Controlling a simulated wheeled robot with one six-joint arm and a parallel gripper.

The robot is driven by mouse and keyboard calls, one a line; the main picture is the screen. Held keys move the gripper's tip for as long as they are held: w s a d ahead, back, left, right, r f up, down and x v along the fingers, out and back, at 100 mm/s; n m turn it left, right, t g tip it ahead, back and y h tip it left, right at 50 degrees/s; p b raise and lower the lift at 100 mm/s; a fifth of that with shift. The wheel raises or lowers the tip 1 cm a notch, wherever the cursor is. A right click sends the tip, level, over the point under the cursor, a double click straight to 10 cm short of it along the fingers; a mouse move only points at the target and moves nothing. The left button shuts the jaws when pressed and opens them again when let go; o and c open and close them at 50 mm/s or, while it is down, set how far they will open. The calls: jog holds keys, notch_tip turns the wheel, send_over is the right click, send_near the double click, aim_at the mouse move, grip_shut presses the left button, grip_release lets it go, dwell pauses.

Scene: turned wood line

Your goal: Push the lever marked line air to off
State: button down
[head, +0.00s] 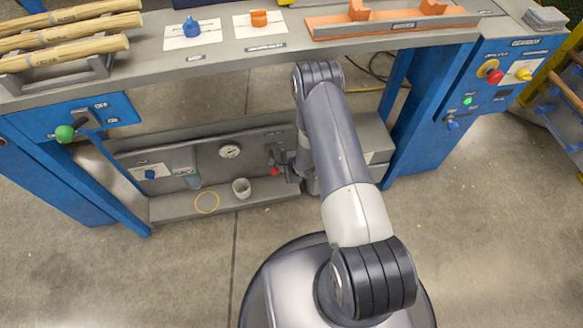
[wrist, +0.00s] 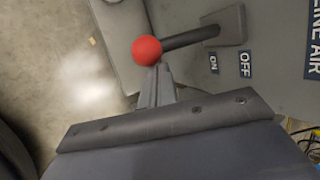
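The line air lever has a red ball knob (wrist: 146,50) on a dark shaft (wrist: 190,38) that runs out from a grey mount (wrist: 228,25) on the panel. In the wrist view the shaft points left, over the ON label (wrist: 213,64) side, away from the OFF label (wrist: 245,64). The LINE AIR sign (wrist: 314,45) is at the right edge. My gripper (wrist: 157,72) has its fingers together and its tips at the knob's lower edge, touching or almost touching. The red knob also shows small in the head view (head: 275,171), just left of my gripper (head: 287,165).
The lower panel also carries a gauge (head: 230,151) and a blue knob (head: 150,174). A white cup (head: 241,187) and a yellow ring (head: 207,202) are on its ledge. Another lever with a green ball (head: 65,133) is at left. The bench top (head: 330,45) overhangs the panel.

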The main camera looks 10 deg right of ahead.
jog(key=shift+w+r+p, duration=0.25)
jog(key=shift+r+p, duration=0.3)
jog(key=shift+r, duration=0.55)
jog(key=shift+w+r+p, duration=0.2)
jog(key=shift+r+p, duration=0.35)
jog(key=shift+r, duration=0.5)
jog(key=shift+r+p, duration=0.55)
jog(key=shift+r, duration=0.2)
